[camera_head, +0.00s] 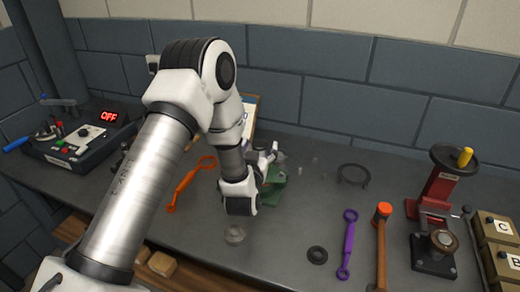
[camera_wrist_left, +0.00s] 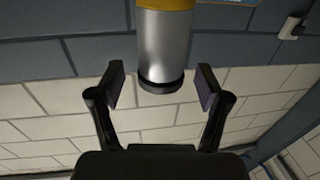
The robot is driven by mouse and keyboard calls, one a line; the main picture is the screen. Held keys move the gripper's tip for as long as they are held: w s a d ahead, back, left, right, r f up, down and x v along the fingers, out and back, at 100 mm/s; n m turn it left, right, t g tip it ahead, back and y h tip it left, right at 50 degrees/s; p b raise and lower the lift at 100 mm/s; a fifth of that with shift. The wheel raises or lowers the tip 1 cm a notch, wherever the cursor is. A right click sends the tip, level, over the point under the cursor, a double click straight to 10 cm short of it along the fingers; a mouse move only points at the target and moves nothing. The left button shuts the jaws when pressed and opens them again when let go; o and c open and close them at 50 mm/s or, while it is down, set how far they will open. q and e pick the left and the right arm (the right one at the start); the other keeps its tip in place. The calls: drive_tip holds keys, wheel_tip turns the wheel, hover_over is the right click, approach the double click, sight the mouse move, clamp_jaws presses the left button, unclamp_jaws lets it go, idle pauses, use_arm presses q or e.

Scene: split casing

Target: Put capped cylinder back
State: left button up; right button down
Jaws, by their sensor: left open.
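In the left wrist view a silver cylinder with a yellow cap (camera_wrist_left: 163,45) reaches in from the top edge, its dark-rimmed end between my left gripper's fingers. Gaps show on both sides of it, so I see no grip. My left gripper (camera_wrist_left: 161,79) is open. In the head view my left gripper (camera_head: 268,158) is over the middle of the bench, partly hidden by my own wrist. I cannot make out the cylinder in the head view. My right gripper is not in view.
A green part (camera_head: 275,190) stands close by my left gripper. An orange wrench (camera_head: 188,184), a clear round piece (camera_head: 234,235), a black ring (camera_head: 317,255), a purple wrench (camera_head: 347,243), a hammer (camera_head: 382,240) and a red press (camera_head: 440,188) are on the grey bench. A control box (camera_head: 82,137) is at left.

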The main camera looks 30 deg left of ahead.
sight(259, 146)
use_arm(q)
clamp_jaws()
drive_tip(key=shift+r, duration=0.6)
wheel_tip(259, 146, up, 2)
drive_tip(key=shift+r+b, duration=0.1)
drive_tip(key=shift+b, duration=0.5)
drive_tip(key=w+d+r+p+v, duration=0.15)
drive_tip(key=p+v, duration=0.65)
drive_tip(key=v, duration=0.8)
drive_tip(key=w+d+f+m+h+b, duration=0.2)
drive_tip(key=w+d+f+h, duration=0.1)
drive_tip(key=d+f, duration=0.2)
drive_tip(key=w+d+f+m+t+h+b, duration=0.1)
drive_tip(key=w+d+f+m+h+b, duration=0.1)
drive_tip(key=w+d+f+h, duration=0.1)
drive_tip(key=d+f+h, duration=0.1)
drive_tip(key=d+f, duration=0.1)
drive_tip(key=d, duration=0.1)
drive_tip(key=shift+w+f+m, duration=0.2)
drive_tip(key=shift+w+m, duration=0.1)
drive_tip(key=shift+w, duration=0.05)
